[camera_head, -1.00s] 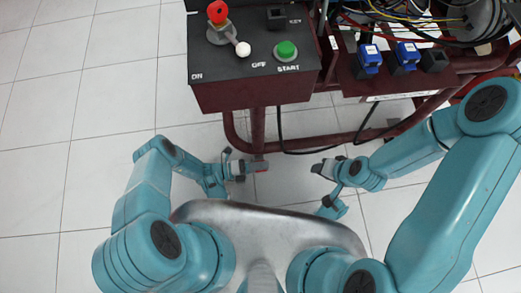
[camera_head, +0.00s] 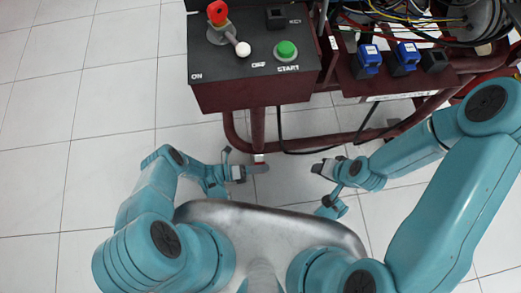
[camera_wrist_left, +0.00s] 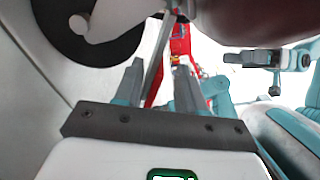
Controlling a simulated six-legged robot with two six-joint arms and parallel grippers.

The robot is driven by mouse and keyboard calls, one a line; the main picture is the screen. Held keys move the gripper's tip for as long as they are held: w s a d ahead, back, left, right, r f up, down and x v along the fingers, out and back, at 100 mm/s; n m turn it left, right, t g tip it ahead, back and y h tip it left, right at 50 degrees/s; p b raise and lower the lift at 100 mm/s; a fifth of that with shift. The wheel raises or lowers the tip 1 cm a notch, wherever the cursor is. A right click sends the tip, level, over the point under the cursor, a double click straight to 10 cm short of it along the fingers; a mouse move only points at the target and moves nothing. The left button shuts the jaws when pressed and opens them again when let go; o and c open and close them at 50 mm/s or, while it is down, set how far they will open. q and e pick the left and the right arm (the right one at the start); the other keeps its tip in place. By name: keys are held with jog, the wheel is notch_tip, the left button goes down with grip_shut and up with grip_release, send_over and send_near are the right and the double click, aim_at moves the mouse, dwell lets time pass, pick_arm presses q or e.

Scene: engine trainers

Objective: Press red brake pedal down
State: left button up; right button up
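A red part (camera_wrist_left: 179,50) shows behind the right-hand finger. I cannot tell whether the fingers touch it. My right gripper (camera_head: 322,169) hangs to the right, away from the pedal, holding nothing visible.
The black control panel (camera_head: 230,68) with a red knob and green button stands above the dark red frame tube (camera_head: 310,150). Black cables (camera_head: 281,125) hang nearby. The wrist view shows a dark round wheel (camera_wrist_left: 60,25) close to the gripper. Tiled floor (camera_head: 100,120) at left is clear.

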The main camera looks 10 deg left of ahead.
dwell(0.4)
pick_arm(q)
jog(key=v, duration=1.6)
jog(key=shift+a, duration=0.15)
